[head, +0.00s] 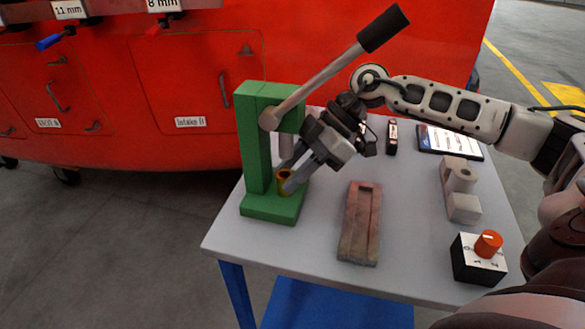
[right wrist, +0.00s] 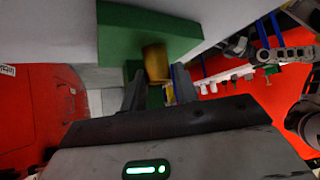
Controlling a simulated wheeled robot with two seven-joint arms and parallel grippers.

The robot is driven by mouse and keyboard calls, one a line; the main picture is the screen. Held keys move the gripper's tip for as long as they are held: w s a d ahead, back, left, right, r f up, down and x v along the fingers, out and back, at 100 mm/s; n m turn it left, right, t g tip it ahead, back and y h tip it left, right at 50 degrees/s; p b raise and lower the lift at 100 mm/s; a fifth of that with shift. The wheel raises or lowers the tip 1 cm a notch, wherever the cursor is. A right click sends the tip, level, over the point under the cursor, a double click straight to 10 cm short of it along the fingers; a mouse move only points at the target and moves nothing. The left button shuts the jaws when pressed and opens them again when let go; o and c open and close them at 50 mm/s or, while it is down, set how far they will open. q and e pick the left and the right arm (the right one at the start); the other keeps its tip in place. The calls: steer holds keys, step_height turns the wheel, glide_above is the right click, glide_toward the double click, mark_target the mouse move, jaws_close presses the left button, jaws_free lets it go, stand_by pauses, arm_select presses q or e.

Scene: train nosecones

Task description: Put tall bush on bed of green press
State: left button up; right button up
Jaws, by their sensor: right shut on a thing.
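The green press (head: 250,150) stands at the left end of the grey table, with a long lever and black handle rising to the upper right. The brass-coloured tall bush (head: 284,181) is upright at the press's green bed (head: 262,207). My right gripper (head: 289,178) reaches in from the right and is shut on the bush. In the right wrist view the bush (right wrist: 156,64) shows between the fingers (right wrist: 153,85), against the green bed (right wrist: 150,35). I cannot tell whether its bottom touches the bed. My left gripper is not in view.
A reddish-brown slotted block (head: 360,222) lies mid-table. A grey stepped part (head: 461,190), a black-and-white box with an orange knob (head: 480,258) and a dark tablet-like panel (head: 449,143) are to the right. A red cabinet (head: 180,90) stands behind. The table's front left is clear.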

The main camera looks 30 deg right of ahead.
steer(key=o, duration=0.8)
steer(key=shift+d, duration=0.15)
steer(key=v, duration=1.2)
